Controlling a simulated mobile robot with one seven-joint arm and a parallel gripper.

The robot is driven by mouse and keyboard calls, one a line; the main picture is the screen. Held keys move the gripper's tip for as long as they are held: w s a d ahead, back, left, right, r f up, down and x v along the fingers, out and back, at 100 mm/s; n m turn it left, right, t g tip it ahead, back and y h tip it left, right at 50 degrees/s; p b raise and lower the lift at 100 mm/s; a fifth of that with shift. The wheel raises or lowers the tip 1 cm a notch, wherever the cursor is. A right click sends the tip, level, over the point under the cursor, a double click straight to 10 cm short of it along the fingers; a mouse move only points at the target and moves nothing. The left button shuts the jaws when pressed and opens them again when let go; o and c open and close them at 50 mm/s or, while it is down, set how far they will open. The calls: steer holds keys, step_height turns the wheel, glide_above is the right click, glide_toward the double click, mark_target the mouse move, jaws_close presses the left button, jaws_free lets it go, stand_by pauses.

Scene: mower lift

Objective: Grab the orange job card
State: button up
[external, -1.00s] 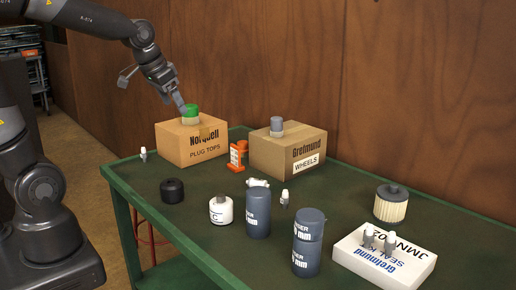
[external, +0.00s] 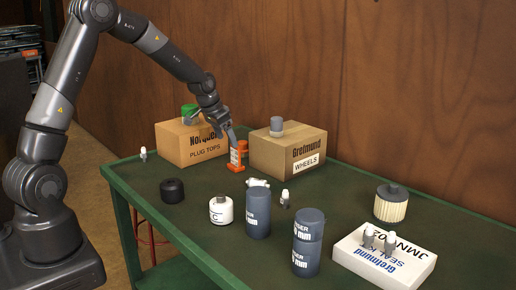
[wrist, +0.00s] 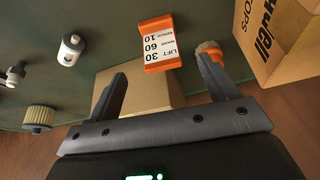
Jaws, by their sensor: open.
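The orange job card (external: 238,158) stands on the green bench between the two cardboard boxes. In the wrist view the card (wrist: 160,42) has an orange edge and a white face with black print reading LIFT, 30, 60 and 10. My gripper (external: 215,127) is open and empty above and just behind the card, by the gap between the boxes. In the wrist view its two fingers (wrist: 162,68) are spread wide, and the card lies beyond the tips, between their lines and apart from them. One finger hides part of the card's top in the external view.
The Norquell box (external: 190,146) with a green-capped part stands left of the card, the Gretmund box (external: 285,156) with a grey-capped part right. Both are close to my gripper. Dark bottles (external: 258,212), a white container (external: 221,210) and a black cap (external: 172,190) stand in front.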

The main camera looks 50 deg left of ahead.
mark_target(237, 159)
steer(key=x, duration=1.1)
steer(key=shift+w+r, duration=0.1)
steer(key=shift+c, duration=0.4)
steer(key=c, duration=1)
steer(key=shift+r, duration=0.1)
